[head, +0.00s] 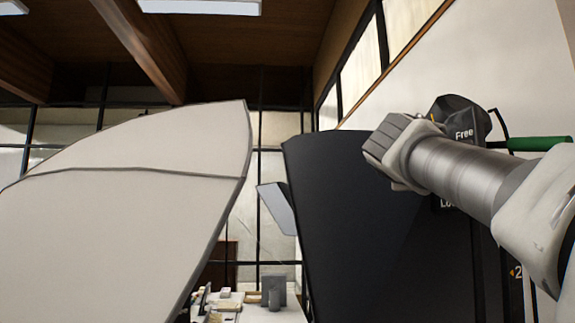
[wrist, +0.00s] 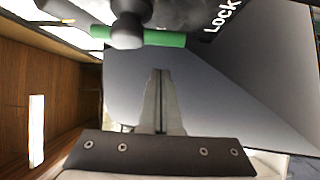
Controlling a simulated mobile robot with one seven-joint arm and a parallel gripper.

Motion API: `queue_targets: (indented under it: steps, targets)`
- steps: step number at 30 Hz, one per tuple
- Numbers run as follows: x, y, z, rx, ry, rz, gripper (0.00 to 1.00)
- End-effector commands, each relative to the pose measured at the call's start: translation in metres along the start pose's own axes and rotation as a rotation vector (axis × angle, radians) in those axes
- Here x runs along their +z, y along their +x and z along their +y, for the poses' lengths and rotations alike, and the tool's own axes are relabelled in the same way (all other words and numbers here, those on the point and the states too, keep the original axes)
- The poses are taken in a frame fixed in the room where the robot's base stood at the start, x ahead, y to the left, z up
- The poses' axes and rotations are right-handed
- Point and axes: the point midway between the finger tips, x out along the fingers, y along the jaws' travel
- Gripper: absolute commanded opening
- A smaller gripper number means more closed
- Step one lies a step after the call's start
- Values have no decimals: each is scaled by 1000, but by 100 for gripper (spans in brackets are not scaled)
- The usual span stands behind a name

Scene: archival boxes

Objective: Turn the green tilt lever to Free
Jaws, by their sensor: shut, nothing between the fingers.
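The green tilt lever (head: 540,143) sticks out to the right of a black hub (head: 460,108) at the right of the head view. The word Free shows on the dark plate beside the hub, and a Lock label is mostly hidden by my arm. In the wrist view the green lever (wrist: 165,39) lies across the top, partly behind a dark round knob (wrist: 128,28), with the word Lock to its right. My gripper (wrist: 160,75) is shut and empty. Its fingertips point toward the lever and appear apart from it.
A large dark panel (head: 350,220) stands left of my arm. A big pale grey panel (head: 120,220) fills the left. A table with small items (head: 265,313) is far behind. A pale wall (head: 515,65) is at right.

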Motion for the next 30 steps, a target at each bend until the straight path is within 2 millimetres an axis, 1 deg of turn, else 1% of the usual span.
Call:
queue_targets:
  steps: [1, 3, 4, 6, 12, 17, 30]
  targets:
    - [0, 13, 2, -4, -1, -3, 0]
    - [2, 24, 3, -2, -1, -3, 0]
    - [7, 16, 3, 2, 2, -2, 0]
    - [15, 9, 2, 3, 2, -1, 0]
    - [28, -2, 1, 0, 0, -1, 0]
    - [32, -5, 0, 1, 1, 0, 0]
    - [32, -5, 0, 0, 0, -1, 0]
